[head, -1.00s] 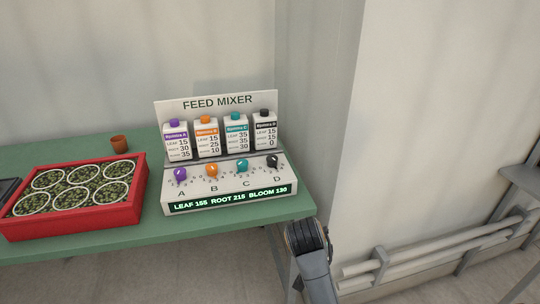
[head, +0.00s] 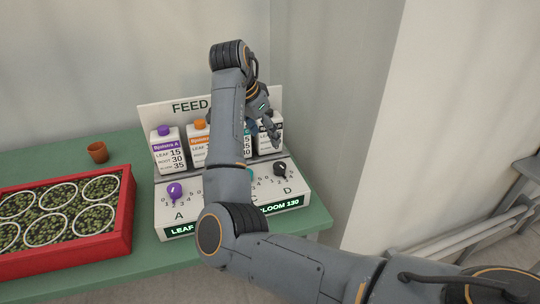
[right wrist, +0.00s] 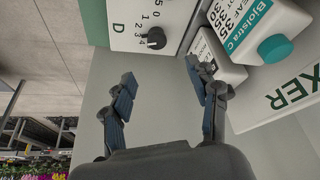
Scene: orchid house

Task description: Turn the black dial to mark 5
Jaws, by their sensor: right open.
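The black dial (head: 280,169) sits above the letter D at the right end of the feed mixer's (head: 294,200) sloped white panel. It also shows in the right wrist view (right wrist: 156,41), beside printed numbers; I cannot read its exact setting. My right gripper (head: 266,122) is open and empty, in front of the cartons at the mixer's right side, above and apart from the dial. In the right wrist view its spread fingers (right wrist: 160,78) have the dial beyond them. My left gripper is out of view.
My right arm hides the mixer's middle, including the orange dial. The purple dial (head: 175,191) is visible at left. Nutrient cartons (head: 168,150) stand behind the dials. A red tray (head: 125,222) of pots and a brown pot (head: 97,152) are on the green table (head: 135,262).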

